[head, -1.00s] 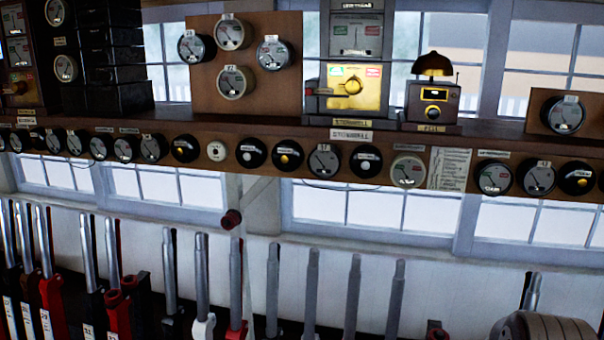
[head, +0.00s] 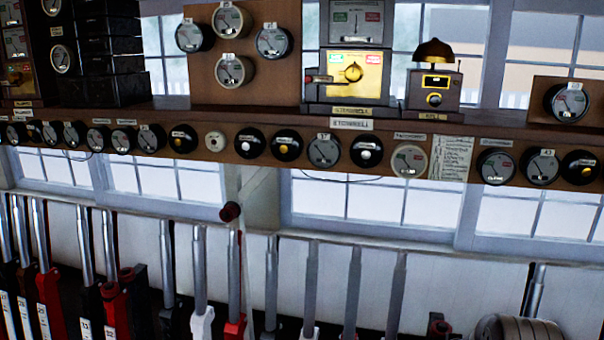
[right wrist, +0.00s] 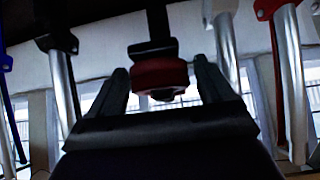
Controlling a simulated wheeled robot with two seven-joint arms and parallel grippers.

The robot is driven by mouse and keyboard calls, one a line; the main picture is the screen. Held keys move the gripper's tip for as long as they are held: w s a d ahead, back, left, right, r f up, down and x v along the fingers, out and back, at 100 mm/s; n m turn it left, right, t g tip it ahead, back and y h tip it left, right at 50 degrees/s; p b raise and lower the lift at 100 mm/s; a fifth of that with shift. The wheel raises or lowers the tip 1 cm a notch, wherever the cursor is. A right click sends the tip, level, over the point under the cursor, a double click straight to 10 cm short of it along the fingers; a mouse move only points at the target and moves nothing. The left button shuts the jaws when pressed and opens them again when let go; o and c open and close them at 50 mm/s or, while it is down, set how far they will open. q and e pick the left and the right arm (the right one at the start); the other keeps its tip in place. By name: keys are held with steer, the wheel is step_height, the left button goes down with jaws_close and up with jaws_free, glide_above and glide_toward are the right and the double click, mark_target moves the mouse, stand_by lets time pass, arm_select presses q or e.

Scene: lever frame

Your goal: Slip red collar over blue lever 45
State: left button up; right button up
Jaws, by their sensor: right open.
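A dark red ring, likely the red collar (right wrist: 160,75), shows in the right wrist view around a black stem, with a dark knob just beyond it. A small dark red and black piece at the bottom of the head view (head: 437,325) may be the same thing. My right gripper (right wrist: 162,86) is open, with one finger on each side of the ring; I cannot tell whether they touch it. A narrow blue strip (right wrist: 9,112) at the left edge of the right wrist view may belong to the blue lever; no number is readable there. My left gripper is not in view.
A row of steel-handled levers (head: 312,285) crosses the lower head view, close together. A shelf (head: 390,125) with dials and a bell (head: 433,85) runs above. A dark red round end (head: 230,211) sticks out near a white post. My ribbed grey arm part is at lower right.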

steer(key=c, duration=0.8)
steer(key=shift+c, duration=0.5)
steer(key=shift+r, duration=0.1)
step_height(320, 180, up, 8)
steer(key=p, duration=0.8)
steer(key=shift+w+r, duration=0.1)
steer(key=shift+r, duration=0.15)
steer(key=shift+f, duration=0.1)
